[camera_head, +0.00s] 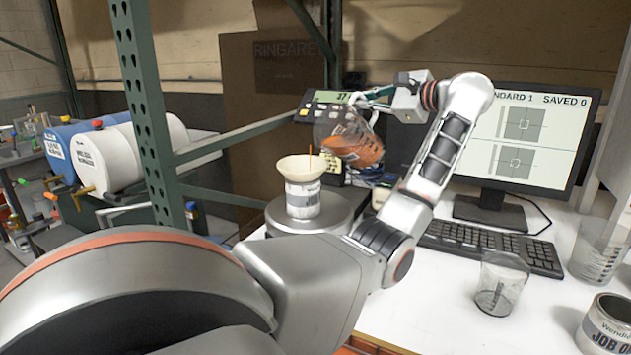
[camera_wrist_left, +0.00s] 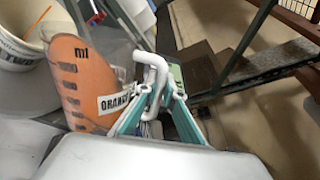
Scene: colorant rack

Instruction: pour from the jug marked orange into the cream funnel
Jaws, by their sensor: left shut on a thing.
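The clear jug (camera_head: 350,143) holds orange liquid and is tilted, its mouth towards the left. Its label reads ORANGE in the left wrist view (camera_wrist_left: 88,85). My left gripper (camera_head: 368,97) is shut on the jug's handle; the teal fingers (camera_wrist_left: 152,98) flank the white handle in the wrist view. The cream funnel (camera_head: 302,168) sits upright on a labelled can (camera_head: 303,200), below and left of the jug. A thin orange streak stands above the funnel's mouth, and shows at the upper left of the wrist view. My right gripper is not in view.
The can stands on a round scale platform (camera_head: 283,222); a display (camera_head: 330,97) is behind the jug. A monitor (camera_head: 530,135), keyboard (camera_head: 485,245), clear cup (camera_head: 500,285) and JOB can (camera_head: 608,325) are on the right. A green rack post (camera_head: 148,115) rises at left.

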